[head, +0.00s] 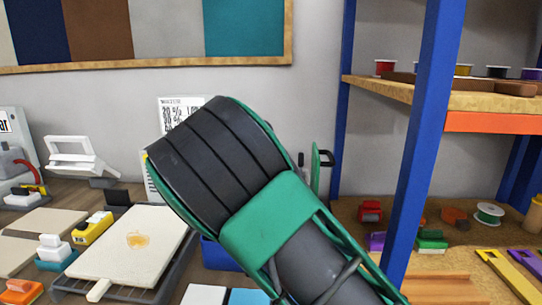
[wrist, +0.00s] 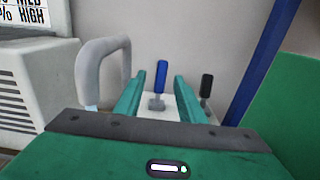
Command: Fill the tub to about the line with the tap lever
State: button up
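In the wrist view, my gripper (wrist: 159,92) is open, with its two teal fingers apart. A lever with a blue handle (wrist: 161,75) stands upright in the gap between them, on a pale base (wrist: 170,108). I cannot tell whether the fingers reach around it or are still short of it. A lever with a black handle (wrist: 206,86) stands right of the right finger. A thick grey curved pipe (wrist: 104,48), like a tap spout, is left of the fingers. The tub and its line cannot be made out. In the head view my arm hides the tap area.
A pale grey vented box (wrist: 38,85) stands left of the spout. In the head view, a blue shelf post (head: 425,130) rises right of my arm. A cream board (head: 130,245) lies on a dark rack at left, beside a yellow tool (head: 92,228). A blue object (head: 215,257) is partly hidden by my arm.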

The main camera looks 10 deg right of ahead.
jog(key=x, duration=0.8)
jog(key=shift+w+d, duration=0.1)
jog(key=shift+d, duration=0.15)
jog(key=shift+c, duration=0.2)
grip_shut()
